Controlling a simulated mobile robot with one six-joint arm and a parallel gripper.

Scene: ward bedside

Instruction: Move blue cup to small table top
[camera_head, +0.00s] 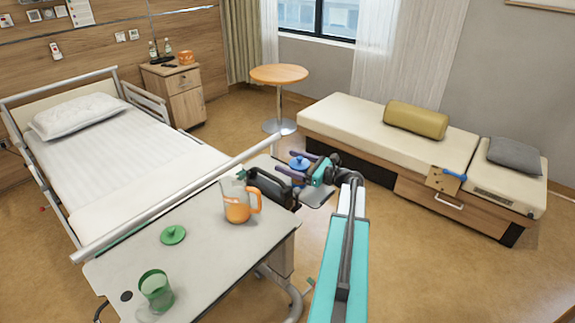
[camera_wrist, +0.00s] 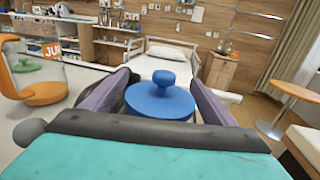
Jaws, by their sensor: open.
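A blue lid with a round knob (camera_wrist: 160,97), which appears to top the blue cup, sits between my gripper's fingers in the wrist view. It also shows as a small blue shape (camera_head: 299,164) in the head view; the cup's body is mostly hidden. My gripper (camera_head: 288,164) is open, one finger on each side of the blue piece; whether they touch it I cannot tell. The small round wooden table (camera_head: 279,73) stands beyond, near the window, its top bare. It also shows at the right of the wrist view (camera_wrist: 298,92).
The overbed table (camera_head: 205,270) holds an orange-based jug (camera_head: 240,205), a green lid (camera_head: 173,235) and a green cup (camera_head: 156,288). The bed (camera_head: 120,150) is at left. A cream bench (camera_head: 375,122) stands right of the small table. Floor shows between them.

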